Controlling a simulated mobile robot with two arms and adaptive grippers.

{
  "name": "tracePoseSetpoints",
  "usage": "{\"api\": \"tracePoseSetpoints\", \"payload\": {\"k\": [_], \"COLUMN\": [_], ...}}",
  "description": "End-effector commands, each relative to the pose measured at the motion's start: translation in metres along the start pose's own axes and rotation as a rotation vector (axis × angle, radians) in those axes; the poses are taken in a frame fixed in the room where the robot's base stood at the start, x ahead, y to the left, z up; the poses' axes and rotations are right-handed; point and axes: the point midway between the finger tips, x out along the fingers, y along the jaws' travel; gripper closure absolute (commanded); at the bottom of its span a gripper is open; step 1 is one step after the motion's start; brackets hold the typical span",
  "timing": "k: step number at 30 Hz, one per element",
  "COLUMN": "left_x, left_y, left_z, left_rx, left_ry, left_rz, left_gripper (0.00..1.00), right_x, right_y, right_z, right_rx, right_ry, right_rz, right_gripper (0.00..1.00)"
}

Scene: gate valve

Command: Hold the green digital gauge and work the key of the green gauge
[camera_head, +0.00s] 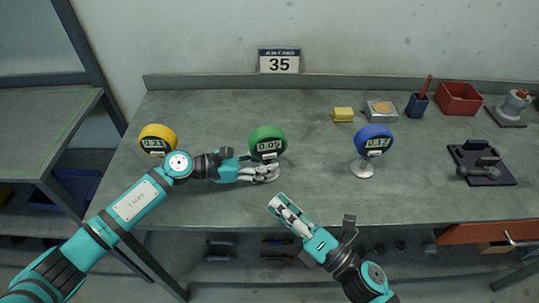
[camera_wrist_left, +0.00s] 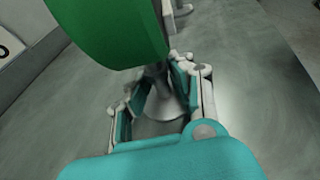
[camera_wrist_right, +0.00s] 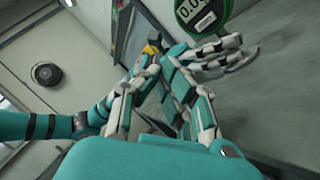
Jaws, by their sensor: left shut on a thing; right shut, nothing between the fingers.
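The green digital gauge (camera_head: 267,140) stands upright on the bench, its display facing the front. My left gripper (camera_head: 268,172) reaches in from the left and is shut on the gauge's stem, below the round head. In the left wrist view the green head (camera_wrist_left: 110,28) is close up, and the stem (camera_wrist_left: 158,85) runs down between the fingers. My right gripper (camera_head: 278,203) is shut and empty, in front of the gauge near the bench's front edge, apart from it. The right wrist view shows the gauge's display (camera_wrist_right: 200,15) beyond the fingers.
A yellow gauge (camera_head: 158,138) stands to the left, behind my left arm. A blue gauge (camera_head: 374,140) stands to the right on a round base. A yellow sponge (camera_head: 343,114), blue cup (camera_head: 416,106) and red bin (camera_head: 459,98) are at the back right. The bench (camera_head: 310,160) is clear between the green and blue gauges.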

Motion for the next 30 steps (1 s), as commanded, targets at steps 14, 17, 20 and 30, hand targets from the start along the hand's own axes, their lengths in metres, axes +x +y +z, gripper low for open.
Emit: {"api": "tracePoseSetpoints", "payload": {"k": [14, 17, 20, 30], "left_x": [0.001, 0.001, 0.001, 0.001], "left_y": [-0.003, -0.003, -0.003, -0.002], "left_z": [-0.007, -0.007, -0.007, -0.006], "left_rx": [-0.002, -0.002, -0.002, -0.002], "left_ry": [0.011, 0.011, 0.011, 0.011], "left_rz": [-0.006, -0.006, -0.005, -0.004], "left_gripper": [0.98, 0.98, 0.98, 0.98], "right_x": [0.005, 0.012, 0.023, 0.059], "right_y": [-0.002, -0.006, -0.012, -0.031], "right_z": [0.001, 0.005, 0.011, 0.03], "right_rx": [-0.013, -0.014, -0.014, -0.012], "right_ry": [0.003, 0.003, 0.003, 0.003], "right_rz": [0.001, 0.001, 0.002, 0.001], "right_gripper": [1.0, 1.0, 1.0, 1.0]}}
